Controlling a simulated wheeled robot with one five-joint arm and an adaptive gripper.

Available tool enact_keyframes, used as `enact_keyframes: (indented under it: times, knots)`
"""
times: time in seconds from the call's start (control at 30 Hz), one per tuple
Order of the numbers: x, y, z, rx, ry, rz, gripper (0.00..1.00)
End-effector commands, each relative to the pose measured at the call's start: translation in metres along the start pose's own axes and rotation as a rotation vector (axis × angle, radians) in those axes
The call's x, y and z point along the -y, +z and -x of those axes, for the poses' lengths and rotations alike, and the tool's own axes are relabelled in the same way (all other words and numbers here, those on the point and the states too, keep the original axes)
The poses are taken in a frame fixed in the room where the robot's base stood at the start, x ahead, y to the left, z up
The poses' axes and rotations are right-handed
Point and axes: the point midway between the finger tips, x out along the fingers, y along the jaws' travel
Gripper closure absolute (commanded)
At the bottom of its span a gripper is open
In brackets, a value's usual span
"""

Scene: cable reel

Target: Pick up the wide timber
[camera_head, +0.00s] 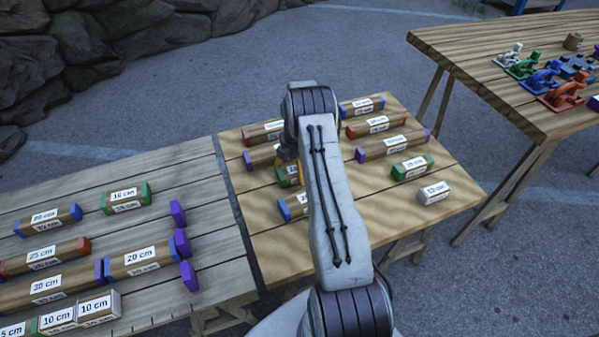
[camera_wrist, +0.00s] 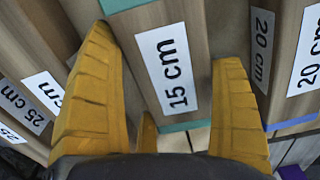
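No firm grip on the block is visible. In the head view this green-ended block (camera_head: 284,181) is mostly hidden behind my arm, on the middle table. Several timbers lie around it, labelled by length and with coloured ends. None is marked as wide, so I cannot tell which one is the wide timber by label.
The middle table (camera_head: 457,204) also holds a 20 cm timber (camera_head: 360,108), another green-ended 15 cm timber (camera_head: 412,168) and a plain-ended 10 cm block (camera_head: 434,192). A left table (camera_head: 190,165) carries labelled timbers. A right table (camera_head: 470,60) holds coloured clamp-like parts. Neighbouring blocks sit close beside my fingers.

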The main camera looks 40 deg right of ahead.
Motion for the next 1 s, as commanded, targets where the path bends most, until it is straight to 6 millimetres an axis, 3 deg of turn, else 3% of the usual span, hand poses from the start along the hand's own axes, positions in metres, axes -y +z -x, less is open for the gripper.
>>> enact_keyframes:
  times: [0.47, 0.77, 1.0]
  knots:
    - [0.0, 0.0, 0.001, 0.0, 0.001, 0.0, 0.56]
    - [0.0, 0.0, 0.003, 0.0, 0.001, 0.0, 0.56]
    - [-0.001, 0.0, 0.02, 0.001, 0.003, 0.0, 0.56]
